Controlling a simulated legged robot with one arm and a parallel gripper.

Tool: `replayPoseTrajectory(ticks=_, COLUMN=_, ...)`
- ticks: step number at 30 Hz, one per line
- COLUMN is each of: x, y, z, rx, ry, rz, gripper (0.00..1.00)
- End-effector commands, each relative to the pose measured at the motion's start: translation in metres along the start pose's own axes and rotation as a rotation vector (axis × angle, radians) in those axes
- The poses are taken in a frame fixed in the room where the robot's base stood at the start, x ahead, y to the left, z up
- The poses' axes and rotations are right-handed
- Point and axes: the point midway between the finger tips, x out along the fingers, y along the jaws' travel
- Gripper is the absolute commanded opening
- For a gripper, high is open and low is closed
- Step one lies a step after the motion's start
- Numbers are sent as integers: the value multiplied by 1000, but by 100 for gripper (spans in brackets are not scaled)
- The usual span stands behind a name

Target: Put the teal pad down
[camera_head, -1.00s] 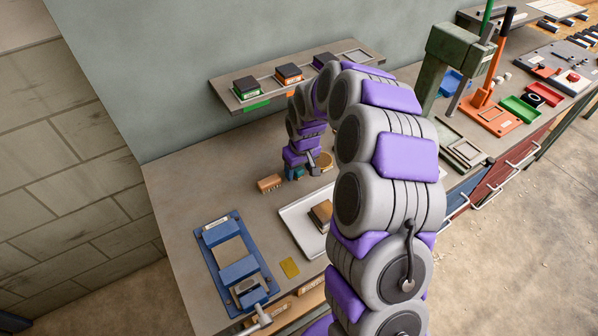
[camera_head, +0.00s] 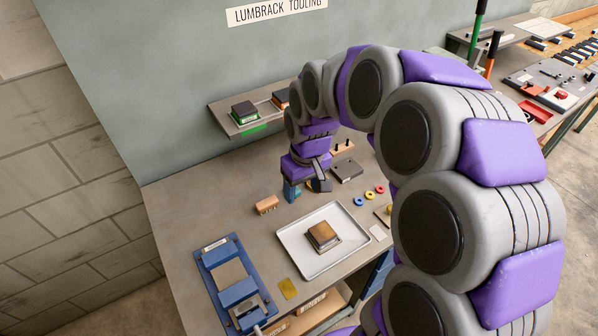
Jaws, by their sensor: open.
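A small teal piece (camera_head: 290,191), likely the teal pad, shows at the tip of my gripper, just above or on the bench top. It is small and partly covered, so I cannot tell whether it touches the bench.
A white tray (camera_head: 291,241) holds a brown block (camera_head: 323,235). The wooden block (camera_head: 266,205) lies left of my gripper. A wall shelf (camera_head: 222,116) is behind. My arm hides the bench's right part.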

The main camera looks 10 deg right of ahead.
Motion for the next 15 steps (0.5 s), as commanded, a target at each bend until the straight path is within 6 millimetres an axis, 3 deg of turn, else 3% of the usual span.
replayPoseTrajectory(ticks=6, x=-30, y=-27, z=89, rx=60, ry=-66, rz=8, gripper=63)
replayPoseTrajectory(ticks=15, x=-41, y=-55, z=211, rx=199, ry=-167, rz=21, gripper=63)
